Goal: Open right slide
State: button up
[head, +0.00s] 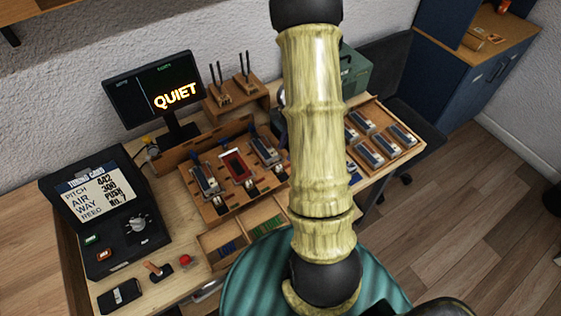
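A wooden rack (219,210) on the bench holds a grey-and-blue module (206,180) at left, a red-faced piece with a pale frame (235,166) in the middle and another grey-and-blue module (265,149) at right. Small metal-and-dark parts sit along its front edge. I cannot tell which part is the right slide, or whether any slide is open. My arm crosses the picture from bottom to top and hides the bench just right of the rack. My gripper is out of the picture.
A wooden tray (408,151) with several grey-and-blue modules lies right of my arm. A monitor (155,95) reading "QUIET" stands behind. A black case with a card (96,190), a red button (186,260) and a divided box (240,232) are at left. A teal round seat (250,285) stands in front.

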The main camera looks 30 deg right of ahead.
aim_at(279, 166)
jog(key=x, duration=0.6)
jog(key=shift+a+f, duration=0.15)
jog(key=shift+f, duration=0.2)
jog(key=shift+c, duration=0.2)
grip_shut()
